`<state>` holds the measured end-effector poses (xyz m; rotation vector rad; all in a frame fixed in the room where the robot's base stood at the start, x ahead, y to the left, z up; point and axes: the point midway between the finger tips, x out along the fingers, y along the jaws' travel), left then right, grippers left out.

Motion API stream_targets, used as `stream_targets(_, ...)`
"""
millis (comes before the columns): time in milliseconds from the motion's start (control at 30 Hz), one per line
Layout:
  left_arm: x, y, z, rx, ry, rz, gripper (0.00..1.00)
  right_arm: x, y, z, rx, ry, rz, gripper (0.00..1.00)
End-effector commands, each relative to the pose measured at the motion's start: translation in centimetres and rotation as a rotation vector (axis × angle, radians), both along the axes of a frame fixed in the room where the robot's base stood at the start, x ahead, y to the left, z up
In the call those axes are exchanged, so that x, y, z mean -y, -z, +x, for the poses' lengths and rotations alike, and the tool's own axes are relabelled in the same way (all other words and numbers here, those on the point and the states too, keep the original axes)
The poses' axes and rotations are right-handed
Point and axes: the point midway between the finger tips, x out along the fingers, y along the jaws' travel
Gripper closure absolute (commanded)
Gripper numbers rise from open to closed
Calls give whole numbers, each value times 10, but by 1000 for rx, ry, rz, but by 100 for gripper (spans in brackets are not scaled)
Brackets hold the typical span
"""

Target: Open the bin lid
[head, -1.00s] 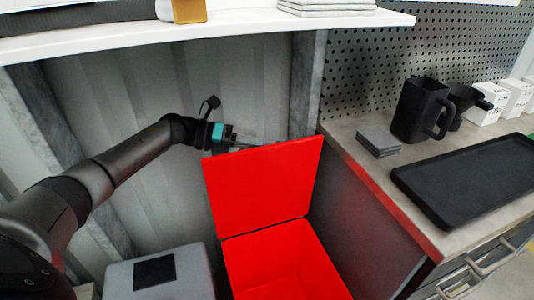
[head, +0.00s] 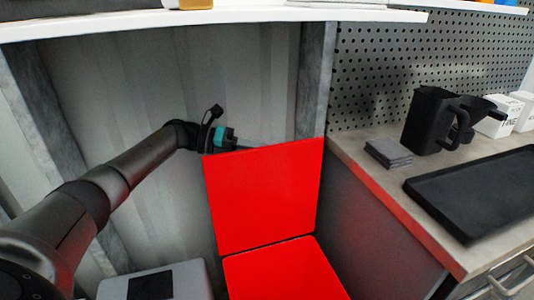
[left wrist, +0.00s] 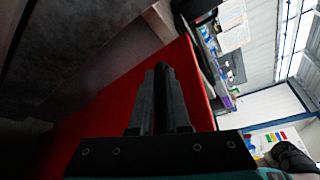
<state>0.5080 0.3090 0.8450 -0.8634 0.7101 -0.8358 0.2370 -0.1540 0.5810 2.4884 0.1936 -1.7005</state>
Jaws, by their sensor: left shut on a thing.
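In the left wrist view the gripper's dark fingers (left wrist: 162,98) are close together against the red lid (left wrist: 105,112). The gripper is shut on the lid; the exact contact is hard to see. My right gripper is in neither view.
A white shelf (head: 230,17) runs above the arm. A grey box (head: 190,281) with a black patch stands left of the bin. To the right, a counter (head: 365,178) carries a black tray (head: 475,195), a black jug (head: 430,120) and stacked grey squares (head: 388,153).

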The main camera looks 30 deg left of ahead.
Motion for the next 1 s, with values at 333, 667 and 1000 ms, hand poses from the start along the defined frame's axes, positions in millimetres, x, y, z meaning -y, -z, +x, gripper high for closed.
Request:
stream_targets(333, 0, 0, -1, -1, 1, 1, 66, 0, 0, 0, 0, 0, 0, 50)
stream_targets(667, 0, 0, -1, 0, 1, 1, 55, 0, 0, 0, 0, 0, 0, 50)
stream_targets(1000, -39, -10, -22, -2, -3, 1, 55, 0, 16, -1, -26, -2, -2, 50)
